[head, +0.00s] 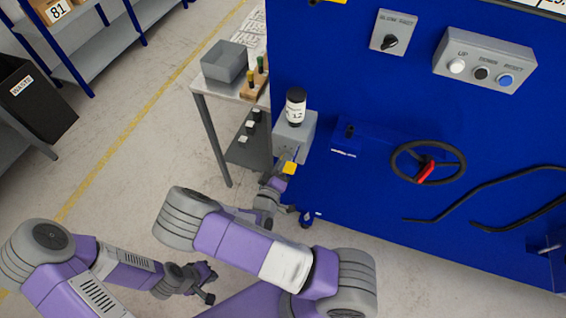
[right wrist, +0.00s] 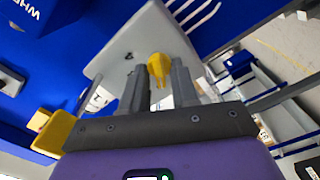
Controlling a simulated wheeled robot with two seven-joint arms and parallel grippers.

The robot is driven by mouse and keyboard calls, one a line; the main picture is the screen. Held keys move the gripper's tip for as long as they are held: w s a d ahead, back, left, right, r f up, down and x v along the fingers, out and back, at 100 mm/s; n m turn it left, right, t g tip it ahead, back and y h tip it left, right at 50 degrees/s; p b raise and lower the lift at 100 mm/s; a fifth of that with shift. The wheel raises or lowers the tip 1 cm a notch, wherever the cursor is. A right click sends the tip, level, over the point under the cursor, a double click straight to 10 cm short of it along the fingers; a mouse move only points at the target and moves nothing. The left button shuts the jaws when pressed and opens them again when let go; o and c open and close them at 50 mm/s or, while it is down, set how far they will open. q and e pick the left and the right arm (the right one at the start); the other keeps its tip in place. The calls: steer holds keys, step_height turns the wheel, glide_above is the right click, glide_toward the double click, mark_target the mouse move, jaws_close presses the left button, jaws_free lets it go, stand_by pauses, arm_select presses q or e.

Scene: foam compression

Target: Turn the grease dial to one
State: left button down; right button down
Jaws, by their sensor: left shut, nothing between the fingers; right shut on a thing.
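The grease dial is a small yellow knob (right wrist: 160,66) on the face of a grey box in the right wrist view. My right gripper (right wrist: 160,85) has one finger on each side of the knob and is shut on it. The knob's numbers and pointer direction cannot be read. In the head view the grey box (head: 307,127) is on the left of the blue machine, and my right gripper (head: 283,160) is at its lower front. The knob is hidden there. My left gripper (head: 210,292) is low over the floor, shut and empty, away from the machine.
A bottle (head: 295,107) stands on the grey box. A yellow block (right wrist: 55,132) sits beside my right gripper. The blue machine has a handwheel (head: 455,163) and a button panel (head: 510,62).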

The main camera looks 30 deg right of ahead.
steer(key=c, duration=1.2)
jaws_free()
steer(key=v, duration=0.7)
steer(key=shift+s+a+p, duration=0.2)
steer(key=shift+a+p, duration=0.05)
steer(key=shift+p, duration=0.1)
steer(key=shift+f, duration=0.1)
